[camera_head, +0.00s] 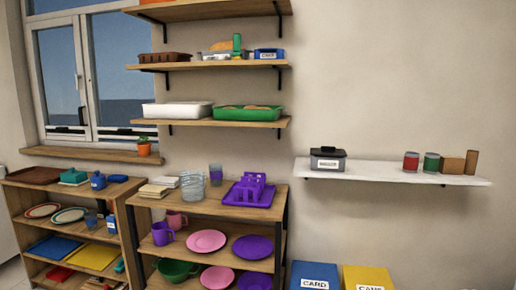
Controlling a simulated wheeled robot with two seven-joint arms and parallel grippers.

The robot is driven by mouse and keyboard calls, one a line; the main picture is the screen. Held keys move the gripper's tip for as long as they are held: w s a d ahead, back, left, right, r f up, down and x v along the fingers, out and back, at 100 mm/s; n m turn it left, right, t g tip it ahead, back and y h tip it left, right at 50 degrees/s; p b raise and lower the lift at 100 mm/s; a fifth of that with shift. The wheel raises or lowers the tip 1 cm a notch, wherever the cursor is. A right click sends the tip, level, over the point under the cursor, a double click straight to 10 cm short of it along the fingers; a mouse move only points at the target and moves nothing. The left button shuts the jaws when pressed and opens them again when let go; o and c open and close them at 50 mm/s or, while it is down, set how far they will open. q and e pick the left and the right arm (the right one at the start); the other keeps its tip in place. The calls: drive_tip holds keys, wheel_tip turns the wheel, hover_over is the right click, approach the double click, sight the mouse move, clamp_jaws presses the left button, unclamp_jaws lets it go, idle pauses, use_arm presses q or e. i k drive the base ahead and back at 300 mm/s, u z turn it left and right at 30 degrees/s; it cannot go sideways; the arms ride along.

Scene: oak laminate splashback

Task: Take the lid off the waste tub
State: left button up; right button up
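A small grey tub (328,163) with a white label stands at the left part of the white wall shelf (380,174). The label is too small to read surely, so I cannot confirm it is the waste tub. A dark lid (327,152) with a raised handle sits on top of it. Neither of my grippers shows in the head view.
On the same shelf stand a red can (411,162), a green can (431,163) and brown blocks (452,165). Blue (314,275) and yellow (367,277) bins stand below. Loaded shelving units (205,205) fill the left. The shelf is bare between tub and cans.

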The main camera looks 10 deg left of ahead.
sight(329, 152)
drive_tip(key=u, duration=0.35)
drive_tip(key=i, duration=0.75)
drive_tip(key=z, duration=0.6)
drive_tip(key=i, duration=0.65)
drive_tip(key=z, duration=0.75)
